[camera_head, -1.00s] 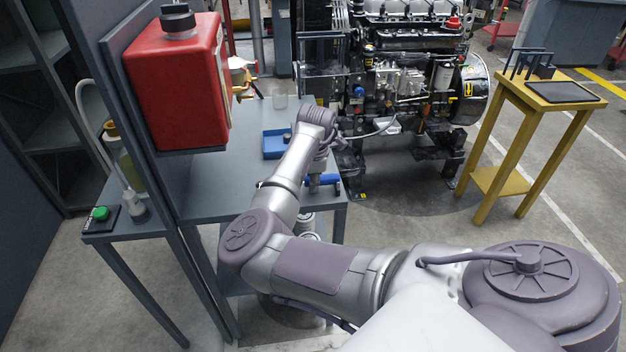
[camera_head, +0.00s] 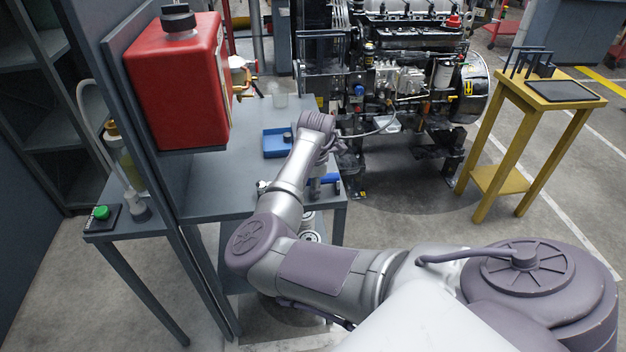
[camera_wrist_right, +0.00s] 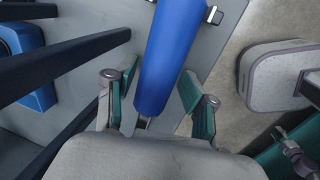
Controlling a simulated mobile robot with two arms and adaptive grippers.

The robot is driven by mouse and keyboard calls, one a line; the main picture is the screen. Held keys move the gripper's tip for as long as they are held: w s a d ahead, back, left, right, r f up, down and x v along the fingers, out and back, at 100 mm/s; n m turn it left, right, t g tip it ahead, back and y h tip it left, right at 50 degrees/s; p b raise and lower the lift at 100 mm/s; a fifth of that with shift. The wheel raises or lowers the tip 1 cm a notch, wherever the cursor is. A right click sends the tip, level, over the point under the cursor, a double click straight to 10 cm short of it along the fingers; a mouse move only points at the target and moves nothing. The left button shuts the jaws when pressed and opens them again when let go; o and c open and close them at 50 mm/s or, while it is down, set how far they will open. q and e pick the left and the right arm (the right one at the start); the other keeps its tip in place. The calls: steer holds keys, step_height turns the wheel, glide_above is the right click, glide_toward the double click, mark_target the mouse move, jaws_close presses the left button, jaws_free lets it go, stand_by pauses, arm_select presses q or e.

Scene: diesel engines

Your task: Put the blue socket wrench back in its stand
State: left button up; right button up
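The blue socket wrench (camera_head: 326,181) lies by the near right edge of the grey table, partly hidden behind my right arm. In the right wrist view its blue handle (camera_wrist_right: 180,55) runs between the two teal-padded fingers of my right gripper (camera_wrist_right: 160,100). The fingers are apart, with narrow gaps on both sides of the handle. My left gripper is out of view.
The engine (camera_head: 400,80) stands behind. Dark bars (camera_wrist_right: 65,55) cross the left of the wrist view. The yellow table (camera_head: 500,95) also holds a dark tablet.

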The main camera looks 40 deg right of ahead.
steer(key=shift+w+d, duration=0.1)
steer(key=shift+r, duration=0.25)
step_height(320, 180, up, 13)
steer(key=s+a+b, duration=0.1)
steer(key=s, duration=0.1)
steer(key=shift+f, duration=0.15)
